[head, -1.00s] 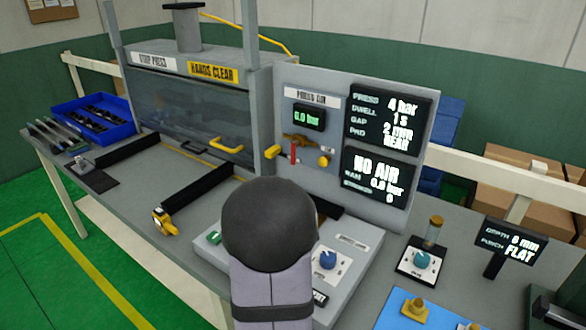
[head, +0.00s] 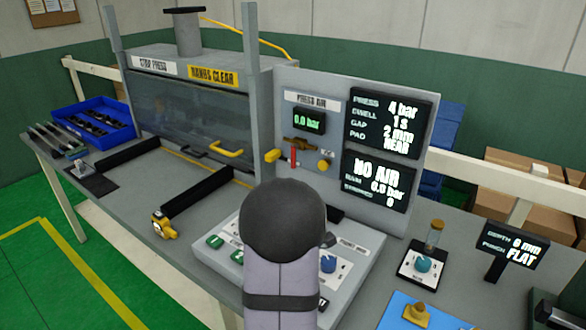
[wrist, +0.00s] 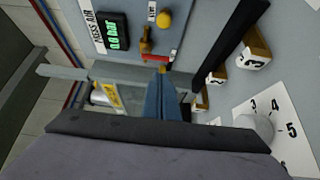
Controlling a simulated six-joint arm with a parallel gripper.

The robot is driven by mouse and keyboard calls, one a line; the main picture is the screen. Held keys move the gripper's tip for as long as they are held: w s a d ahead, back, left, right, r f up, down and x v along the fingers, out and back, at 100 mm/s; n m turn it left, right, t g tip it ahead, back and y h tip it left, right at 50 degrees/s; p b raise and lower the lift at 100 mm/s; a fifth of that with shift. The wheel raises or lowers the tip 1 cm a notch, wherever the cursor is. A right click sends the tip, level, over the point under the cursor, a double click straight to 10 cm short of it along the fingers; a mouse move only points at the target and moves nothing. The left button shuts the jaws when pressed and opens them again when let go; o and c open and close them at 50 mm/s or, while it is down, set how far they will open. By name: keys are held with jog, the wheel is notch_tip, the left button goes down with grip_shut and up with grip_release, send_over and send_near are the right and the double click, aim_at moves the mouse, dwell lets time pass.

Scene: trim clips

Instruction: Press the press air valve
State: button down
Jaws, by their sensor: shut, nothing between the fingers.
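The press air valve (head: 293,155) is a red lever on a brass pipe, under the "PRESS AIR" label on the grey upright panel (head: 375,222). The lever hangs down, across the pipe. The gauge display (head: 309,120) above it reads 0.0 bar. In the wrist view the red lever (wrist: 157,57) lies just beyond the tips of my gripper (wrist: 160,76), which is shut and empty. The picture does not settle whether they touch. In the head view my own arm hides the gripper.
A yellow knob (head: 325,160) sits right of the valve. The black screen (head: 376,182) shows "NO AIR". The press guard (head: 190,105) with its yellow handle (head: 227,152) stands to the left. A control box (head: 348,285) with dials and green buttons lies below the panel.

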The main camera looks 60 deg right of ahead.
aim_at(293, 163)
jog(key=p+x, duration=0.5)
jog(key=x, duration=0.8)
jog(key=shift+w+d, duration=0.2)
jog(key=shift+f+b, duration=0.2)
jog(key=shift+b, duration=0.3)
